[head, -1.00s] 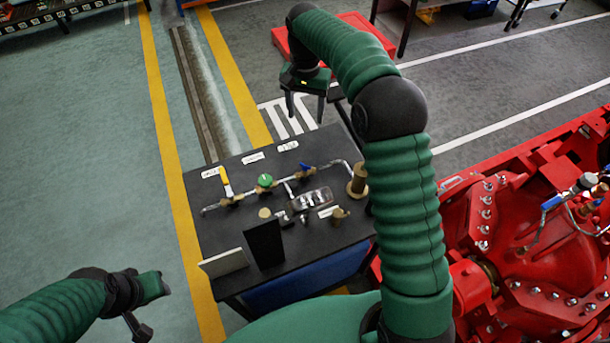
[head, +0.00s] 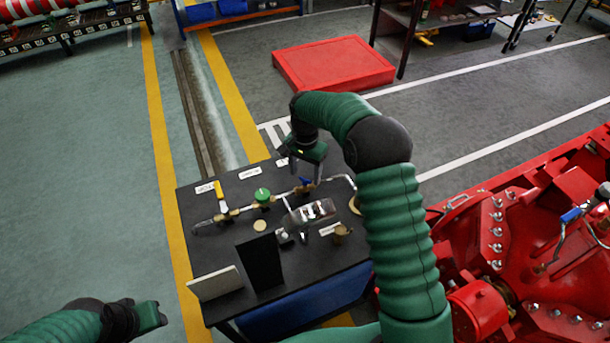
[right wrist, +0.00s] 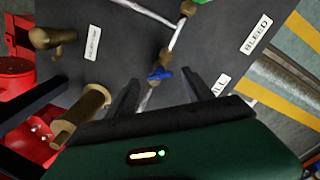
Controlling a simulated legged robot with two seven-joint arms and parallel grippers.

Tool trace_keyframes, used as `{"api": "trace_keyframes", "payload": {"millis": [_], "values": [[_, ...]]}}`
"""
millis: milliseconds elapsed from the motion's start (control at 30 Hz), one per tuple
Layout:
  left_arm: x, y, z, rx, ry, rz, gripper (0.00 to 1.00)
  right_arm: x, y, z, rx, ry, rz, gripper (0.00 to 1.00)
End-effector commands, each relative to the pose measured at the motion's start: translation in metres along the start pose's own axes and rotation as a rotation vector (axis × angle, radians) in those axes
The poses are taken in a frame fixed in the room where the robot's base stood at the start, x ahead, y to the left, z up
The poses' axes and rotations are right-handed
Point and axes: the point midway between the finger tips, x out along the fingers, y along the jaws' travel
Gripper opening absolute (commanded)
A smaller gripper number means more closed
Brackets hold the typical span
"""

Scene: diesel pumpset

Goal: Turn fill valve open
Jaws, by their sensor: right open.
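The blue-handled valve (head: 305,183) sits on the pipe on the black table; its blue handle (right wrist: 160,74) also shows in the right wrist view. A partly hidden label ending in "L" (right wrist: 219,86) lies close to it. My right gripper (head: 306,178) is open above this valve. In the right wrist view the right gripper's fingers (right wrist: 160,82) stand on either side of the handle's line, and I see no grip on it.
The pipe also carries a green-knobbed valve (head: 262,195) and a yellow-handled valve (head: 219,192). A "BLEED" label (right wrist: 257,34) lies behind. Brass fittings (right wrist: 82,115), a black upright plate (head: 262,262) and a pale plate (head: 215,284) stand on the table (head: 205,253). Red machinery (head: 520,260) is at right.

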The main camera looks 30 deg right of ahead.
Motion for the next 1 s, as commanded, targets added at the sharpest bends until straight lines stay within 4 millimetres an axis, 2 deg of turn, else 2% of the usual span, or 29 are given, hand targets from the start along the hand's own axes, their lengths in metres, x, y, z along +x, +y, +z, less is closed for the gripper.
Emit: {"api": "trace_keyframes", "payload": {"millis": [133, 367, 467, 833, 1000], "values": [[0.0003, 0.0000, 0.0001, 0.000, 0.000, 0.000, 0.36, 0.0127, -0.0002, 0.0000, 0.000, 0.000, -0.001, 0.60], [0.0004, 0.0000, 0.0001, 0.000, 0.000, 0.000, 0.36, 0.0138, -0.0002, -0.0001, -0.001, 0.001, -0.001, 0.60], [0.0004, 0.0000, 0.0001, 0.000, 0.000, 0.000, 0.36, 0.0137, -0.0002, -0.0001, -0.001, 0.001, -0.001, 0.50], [0.0004, 0.0000, 0.0001, 0.000, 0.000, 0.000, 0.36, 0.0136, -0.0005, -0.0002, -0.001, 0.001, -0.001, 0.01], [-0.0003, 0.0000, 0.0000, 0.000, 0.000, 0.000, 0.36, 0.0132, -0.0005, -0.0002, -0.005, 0.001, -0.001, 0.00]]}}
